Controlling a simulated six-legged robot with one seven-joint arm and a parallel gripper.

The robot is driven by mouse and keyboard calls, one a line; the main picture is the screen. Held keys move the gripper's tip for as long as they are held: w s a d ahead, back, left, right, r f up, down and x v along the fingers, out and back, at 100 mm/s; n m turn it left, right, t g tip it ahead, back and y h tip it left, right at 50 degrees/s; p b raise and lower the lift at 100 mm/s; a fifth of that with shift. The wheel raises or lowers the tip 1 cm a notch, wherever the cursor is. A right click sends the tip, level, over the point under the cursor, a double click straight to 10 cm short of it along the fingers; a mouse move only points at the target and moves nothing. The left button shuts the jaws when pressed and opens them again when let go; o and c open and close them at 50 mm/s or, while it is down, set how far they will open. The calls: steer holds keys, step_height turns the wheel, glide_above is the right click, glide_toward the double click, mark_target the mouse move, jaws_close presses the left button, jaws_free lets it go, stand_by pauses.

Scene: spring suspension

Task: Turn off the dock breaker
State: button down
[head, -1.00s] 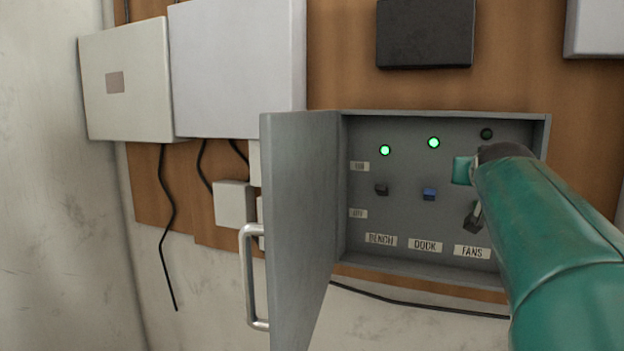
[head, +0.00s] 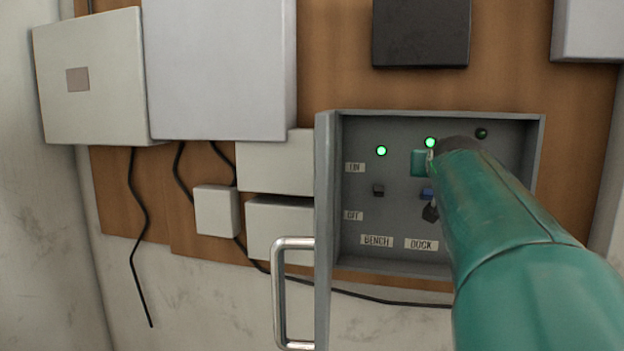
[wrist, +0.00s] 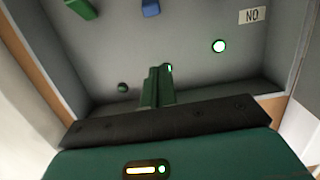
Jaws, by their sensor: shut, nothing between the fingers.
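The dock breaker is a small blue switch (head: 427,193) above the DOCK label (head: 421,244), in the middle column of the open grey panel (head: 365,218). My arm partly covers it in the head view. Its lamp (head: 430,142) glows green. The blue switch also shows at the top edge of the wrist view (wrist: 150,8). My gripper (wrist: 160,68) is shut and empty, its green fingers together in front of the panel, apart from the blue switch in the wrist view. In the head view my arm hides much of the gripper.
The dark bench switch (head: 378,191) sits left of the dock breaker, with a lit green lamp (head: 381,151). The right lamp (head: 481,133) is dark. The panel door (head: 325,220) stands open at the left, with a metal handle (head: 280,290). A black box (head: 421,32) hangs above.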

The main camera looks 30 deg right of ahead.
glide_above(427, 195)
steer(key=d, duration=0.1)
step_height(427, 195, down, 2)
steer(key=shift+w+d, duration=0.1)
steer(key=shift+w, duration=0.05)
steer(key=shift+w+d+f, duration=0.15)
steer(key=shift+f, duration=0.15)
steer(key=f, duration=0.1)
steer(key=s+a+f, duration=0.1)
steer(key=shift+a+f, duration=0.15)
steer(key=shift+f, duration=0.25)
steer(key=shift+s+a, duration=0.15)
